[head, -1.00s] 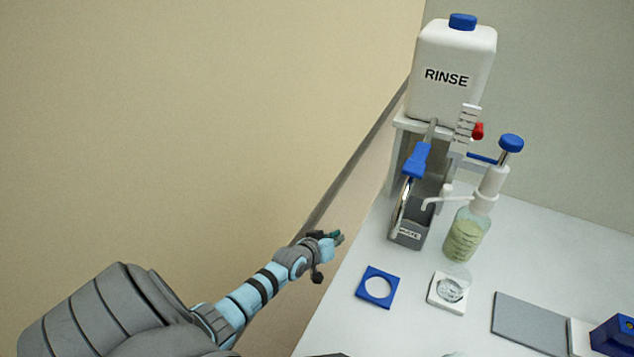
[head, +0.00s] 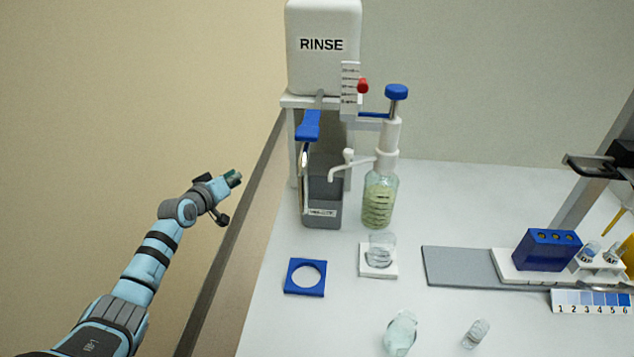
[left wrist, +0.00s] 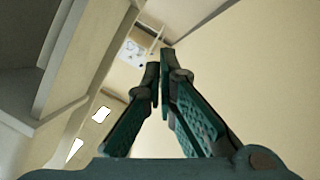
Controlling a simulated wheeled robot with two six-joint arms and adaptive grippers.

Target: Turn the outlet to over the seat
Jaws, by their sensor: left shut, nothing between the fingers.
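The dispenser bottle (head: 378,203) holds greenish liquid and has a blue-topped pump. Its white outlet spout (head: 350,173) points left, towards the grey box beside it. The blue square seat with a round hole (head: 305,289) lies empty in front of the box. A white square seat (head: 376,273) lies in front of the bottle with a clear glass cup (head: 381,250) on it. I cannot tell which seat is meant. My left gripper (head: 236,178) is shut and empty, left of the bench and apart from everything. Its teal fingers (left wrist: 158,75) meet in the left wrist view.
A RINSE tank (head: 322,70) stands on a shelf behind the grey box (head: 322,205), which has a blue lever (head: 309,125). Glass vials (head: 400,333), a grey mat (head: 458,267), a blue rack (head: 546,250) and a pipette stand occupy the right side.

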